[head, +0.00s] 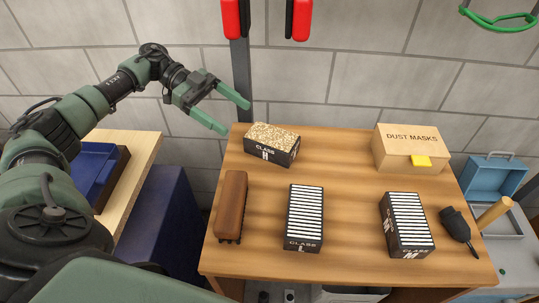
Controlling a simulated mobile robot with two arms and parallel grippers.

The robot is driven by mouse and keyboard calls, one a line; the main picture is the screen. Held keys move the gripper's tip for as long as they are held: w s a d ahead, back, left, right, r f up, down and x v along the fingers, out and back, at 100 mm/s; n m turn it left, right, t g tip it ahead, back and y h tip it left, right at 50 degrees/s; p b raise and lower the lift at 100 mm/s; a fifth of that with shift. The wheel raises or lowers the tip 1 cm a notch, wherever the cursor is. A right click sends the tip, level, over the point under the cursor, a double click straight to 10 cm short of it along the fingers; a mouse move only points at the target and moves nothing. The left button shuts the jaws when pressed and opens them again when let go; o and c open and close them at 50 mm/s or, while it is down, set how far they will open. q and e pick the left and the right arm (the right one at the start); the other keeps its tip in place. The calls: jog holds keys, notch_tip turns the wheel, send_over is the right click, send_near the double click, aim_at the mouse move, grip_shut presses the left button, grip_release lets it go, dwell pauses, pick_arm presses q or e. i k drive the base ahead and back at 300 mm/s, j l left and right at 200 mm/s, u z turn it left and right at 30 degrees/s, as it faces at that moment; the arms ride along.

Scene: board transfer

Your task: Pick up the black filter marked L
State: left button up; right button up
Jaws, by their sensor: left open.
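The black filter marked L (304,218) stands on the wooden table near its front middle. Its top shows white pleats, and its front face reads CLASS L. My left gripper (237,117) is open and empty. It is up and to the left of the filter, near the table's back left corner in the picture, and clear of the filter. My right gripper does not show.
A brush with a brown wooden back (231,206) lies left of the filter. A CLASS H filter (272,144) sits behind, a CLASS M filter (406,225) to the right. A dust mask box (410,150) and a black tool (457,226) are farther right. The table centre (340,170) is clear.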

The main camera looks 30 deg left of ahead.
aim_at(304, 229)
jog(key=k+l, duration=0.1)
jog(key=k, duration=1.4)
